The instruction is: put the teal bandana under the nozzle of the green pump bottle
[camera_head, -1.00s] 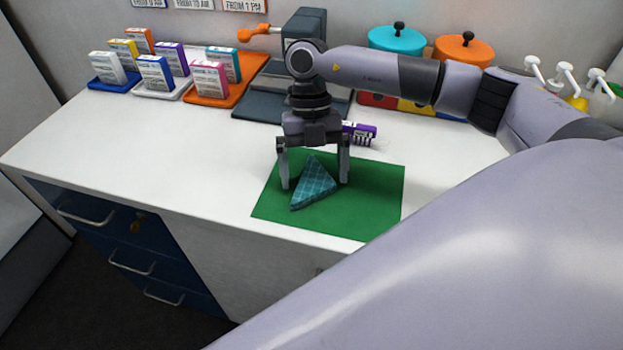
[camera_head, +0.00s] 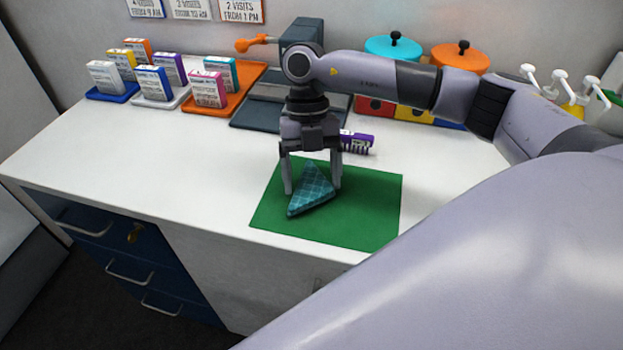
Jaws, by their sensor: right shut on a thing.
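The teal bandana (camera_head: 312,197), folded into a triangle with a light grid pattern, is on a green mat (camera_head: 365,215) near the counter's front. My right gripper (camera_head: 312,187) points down over it, one finger on each side, and is shut on it. The bandana seems to be still at mat level. At the far right are several white pump nozzles (camera_head: 558,77). A bit of green (camera_head: 608,97) there looks like the green pump bottle, mostly hidden by my right arm. My left gripper is not in view.
A purple brush-like item (camera_head: 358,141) lies just behind the gripper. Boxes on blue, white and orange trays (camera_head: 240,100) stand at back left. A grey device with an orange handle (camera_head: 256,43) and lidded pots (camera_head: 460,57) stand behind. The counter's left (camera_head: 150,150) is clear.

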